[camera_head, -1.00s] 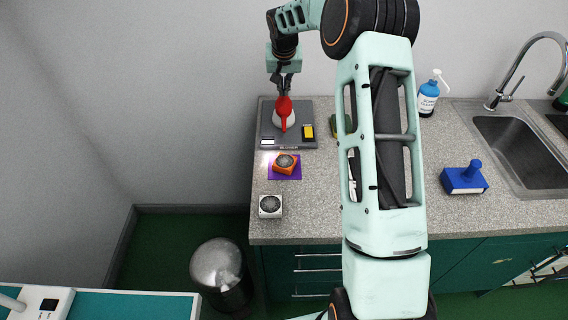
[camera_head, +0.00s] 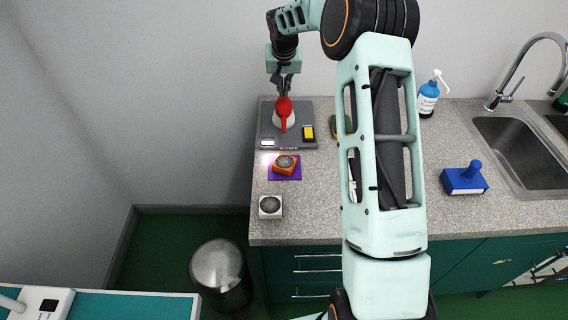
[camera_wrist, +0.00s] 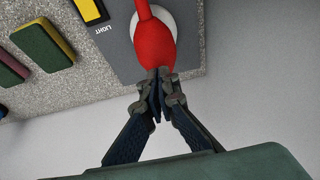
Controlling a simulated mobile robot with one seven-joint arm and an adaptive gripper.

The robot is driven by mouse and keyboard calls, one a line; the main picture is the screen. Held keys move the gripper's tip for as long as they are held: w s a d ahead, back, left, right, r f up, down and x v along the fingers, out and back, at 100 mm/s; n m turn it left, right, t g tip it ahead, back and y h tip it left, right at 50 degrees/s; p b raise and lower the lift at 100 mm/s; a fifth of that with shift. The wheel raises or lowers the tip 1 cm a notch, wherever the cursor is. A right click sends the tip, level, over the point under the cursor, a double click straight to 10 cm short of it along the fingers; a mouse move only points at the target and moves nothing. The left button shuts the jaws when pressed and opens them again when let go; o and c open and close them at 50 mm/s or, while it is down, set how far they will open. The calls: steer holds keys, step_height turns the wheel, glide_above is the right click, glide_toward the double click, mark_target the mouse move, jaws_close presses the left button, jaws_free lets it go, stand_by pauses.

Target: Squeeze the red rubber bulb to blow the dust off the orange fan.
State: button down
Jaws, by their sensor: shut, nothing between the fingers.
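The red rubber bulb (camera_head: 284,104) sits on a pale round base on a dark grey board, its narrow nozzle pointing toward the front of the counter. My gripper (camera_head: 284,84) is at the back end of the bulb. In the wrist view my gripper (camera_wrist: 160,84) has its fingertips together at the end of the red bulb (camera_wrist: 153,45), with no bulb between them; whether they touch it I cannot tell. The orange fan (camera_head: 285,165) lies on a purple mat (camera_head: 293,177) in front of the board. Its round top looks greyish.
The grey board (camera_head: 300,142) carries a yellow and black block (camera_head: 308,132). A small white fan (camera_head: 270,207) stands near the counter's front left. A blue stamp-like block (camera_head: 464,180), a blue pump bottle (camera_head: 428,99) and a sink (camera_head: 520,150) are at the right.

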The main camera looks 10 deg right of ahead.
mark_target(284, 100)
steer(key=shift+f, duration=0.1)
steer(key=shift+b, duration=0.35)
stand_by(1.2)
stand_by(0.5)
steer(key=shift+f+b, duration=1.4)
steer(key=shift+f, duration=0.55)
steer(key=shift+r+p, duration=1.15)
steer(key=shift+r, duration=0.75)
steer(key=shift+f, duration=0.1)
steer(key=shift+r, duration=0.25)
steer(key=shift+r+p, duration=1.4)
steer(key=shift+r, duration=1)
